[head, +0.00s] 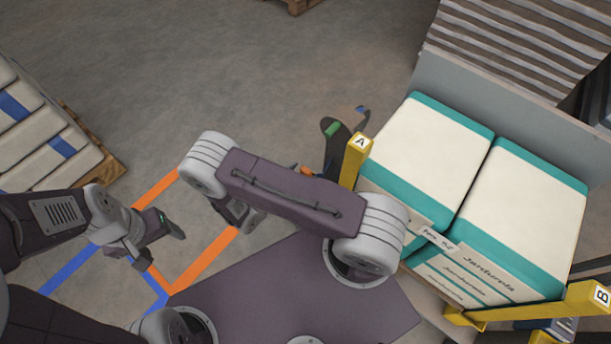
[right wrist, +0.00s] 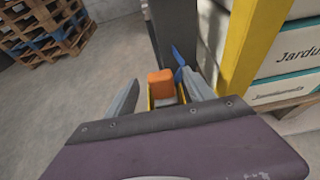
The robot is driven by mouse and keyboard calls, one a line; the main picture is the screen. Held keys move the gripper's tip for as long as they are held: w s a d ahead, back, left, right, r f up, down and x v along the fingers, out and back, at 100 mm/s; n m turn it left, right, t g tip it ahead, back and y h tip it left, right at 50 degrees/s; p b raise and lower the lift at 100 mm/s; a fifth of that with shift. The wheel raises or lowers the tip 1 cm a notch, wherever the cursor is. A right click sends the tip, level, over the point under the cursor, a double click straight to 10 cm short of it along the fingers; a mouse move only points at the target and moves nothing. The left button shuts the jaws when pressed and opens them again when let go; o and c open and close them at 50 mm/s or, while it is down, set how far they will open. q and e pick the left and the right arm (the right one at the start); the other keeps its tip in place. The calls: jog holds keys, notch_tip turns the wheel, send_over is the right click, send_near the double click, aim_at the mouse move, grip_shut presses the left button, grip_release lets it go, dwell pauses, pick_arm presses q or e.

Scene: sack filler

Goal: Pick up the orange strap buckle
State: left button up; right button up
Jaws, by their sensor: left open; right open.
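The orange strap buckle (right wrist: 161,84) shows in the right wrist view as a small orange block with yellow at its sides, low beside a yellow post. My right gripper (right wrist: 160,77) is open, with one finger to the left of the buckle and one to the right. I cannot tell whether the fingers touch it. In the head view a small orange patch (head: 306,171) shows just past my right arm, which hides my right gripper there. My left gripper (head: 160,247) is open and empty, above the floor at the left.
A yellow post marked A (head: 356,160) stands close to the buckle, beside stacked white and teal sacks (head: 435,150). A blue piece (right wrist: 178,58) stands behind the buckle. Another yellow post is marked B (head: 590,298). A loaded pallet (head: 110,168) is at left. The floor at upper left is clear.

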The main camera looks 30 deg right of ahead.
aim_at(304, 172)
jog(key=x, duration=0.3)
jog(key=shift+f, duration=0.1)
jog(key=shift+c, duration=0.3)
grip_shut()
notch_tip(304, 172, up, 10)
jog(key=shift+r+p, duration=0.1)
jog(key=shift+p, duration=1)
